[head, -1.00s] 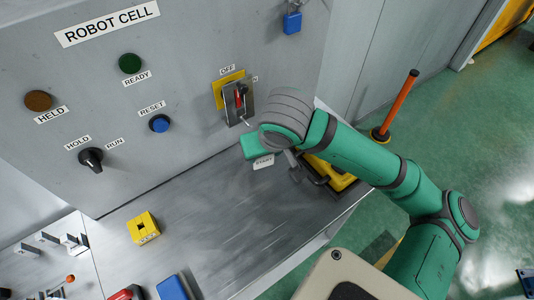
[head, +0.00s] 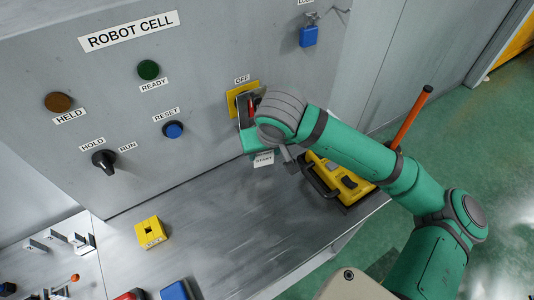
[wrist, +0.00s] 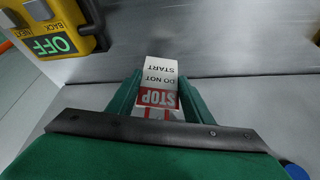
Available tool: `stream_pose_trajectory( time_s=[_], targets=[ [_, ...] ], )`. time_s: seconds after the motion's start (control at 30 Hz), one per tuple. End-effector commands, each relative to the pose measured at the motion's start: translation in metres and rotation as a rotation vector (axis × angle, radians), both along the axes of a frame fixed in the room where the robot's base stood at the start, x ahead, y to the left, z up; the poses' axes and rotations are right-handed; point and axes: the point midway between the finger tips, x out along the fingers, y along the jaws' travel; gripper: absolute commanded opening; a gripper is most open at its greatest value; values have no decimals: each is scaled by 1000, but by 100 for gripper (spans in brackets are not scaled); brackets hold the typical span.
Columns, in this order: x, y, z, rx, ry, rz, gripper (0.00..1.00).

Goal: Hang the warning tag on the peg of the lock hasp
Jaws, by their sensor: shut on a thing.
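The warning tag (wrist: 161,72) is white with a red STOP band and the words DO NOT START. It lies between the two fingers of my gripper (wrist: 157,98) in the wrist view, and the gripper is shut on it. In the head view the tag's white end (head: 263,159) hangs out below my green gripper (head: 257,147). I cannot tell whether tag and peg touch.
A yellow pendant (head: 350,187) with a dark handle lies on the bench to the right, close to my arm. A blue padlock (head: 309,37) hangs higher on the panel. A yellow block (head: 151,232) stands at the left. The bench between is clear.

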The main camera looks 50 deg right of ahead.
Motion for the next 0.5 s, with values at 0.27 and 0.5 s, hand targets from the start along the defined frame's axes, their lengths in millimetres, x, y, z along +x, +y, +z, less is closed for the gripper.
stream_pose_trajectory(
  time_s=[0.27, 0.5],
  targets=[
    [15, -3, -1, 0, 1, 3, 25],
    [26, -5, -5, 3, 0, 4, 25]
  ],
)
